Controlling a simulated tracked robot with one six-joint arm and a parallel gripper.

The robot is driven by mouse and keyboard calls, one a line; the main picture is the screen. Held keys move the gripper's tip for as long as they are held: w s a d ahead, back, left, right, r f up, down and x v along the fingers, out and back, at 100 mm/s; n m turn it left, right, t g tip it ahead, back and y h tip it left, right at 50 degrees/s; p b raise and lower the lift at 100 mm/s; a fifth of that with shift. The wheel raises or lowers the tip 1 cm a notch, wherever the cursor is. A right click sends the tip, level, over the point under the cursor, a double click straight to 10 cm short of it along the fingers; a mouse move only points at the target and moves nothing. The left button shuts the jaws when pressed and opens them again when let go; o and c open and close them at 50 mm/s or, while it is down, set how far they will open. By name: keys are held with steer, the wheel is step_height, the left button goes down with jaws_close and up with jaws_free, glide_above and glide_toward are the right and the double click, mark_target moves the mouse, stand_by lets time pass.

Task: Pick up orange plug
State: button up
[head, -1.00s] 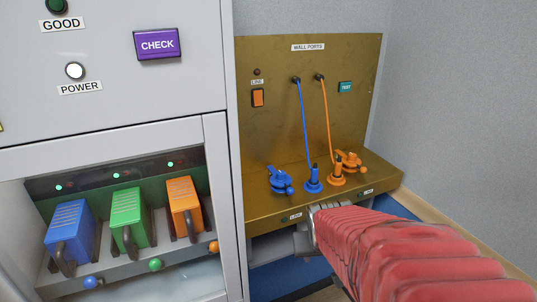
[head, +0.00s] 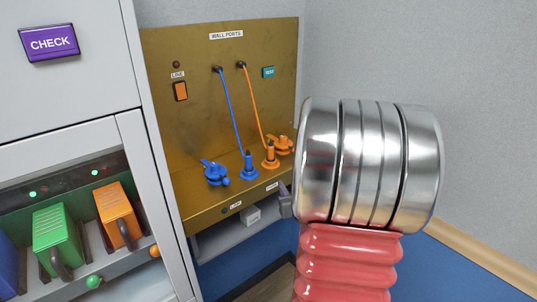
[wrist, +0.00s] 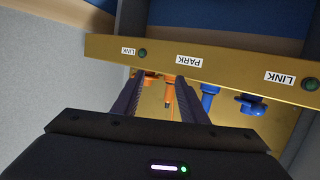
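The orange plug (head: 270,157) stands upright on the brass shelf, its orange cord running up to a wall port. It also shows in the wrist view (wrist: 168,95), framed between my fingers but beyond them. My gripper (wrist: 159,78) is open, with nothing between its fingers. It appears in front of the shelf's front edge. In the head view my arm hides most of the gripper. An orange winged fitting (head: 285,145) sits just right of the plug in the head view.
A blue plug (head: 249,168) and a blue winged fitting (head: 215,173) stand left of the orange plug in the head view. The shelf's front lip (wrist: 225,68) carries LINK and PARK labels. A grey cabinet (head: 158,200) is on the left, a grey wall (head: 400,60) on the right.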

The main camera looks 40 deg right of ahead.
mark_target(272, 149)
steer(key=r+t, duration=0.1)
steer(key=w+a+r+t, duration=0.1)
steer(key=r, duration=0.1)
steer(key=r+t, duration=0.1)
steer(key=r, duration=0.1)
steer(key=shift+w+a+r+n, duration=0.2)
steer(key=shift+w+r+n, duration=0.1)
steer(key=shift+w, duration=0.1)
steer(key=x, duration=0.8)
steer(key=shift+w, duration=0.3)
steer(key=shift+d, duration=0.1)
steer(key=shift+a+r+x, duration=0.1)
steer(key=shift+r+x, duration=0.05)
steer(key=shift+x, duration=1.15)
steer(key=shift+a+r+x, duration=0.1)
steer(key=shift+r+x, duration=0.05)
steer(key=shift+x, duration=1.15)
steer(key=shift+w, duration=0.1)
steer(key=shift+c, duration=0.6)
jaws_close()
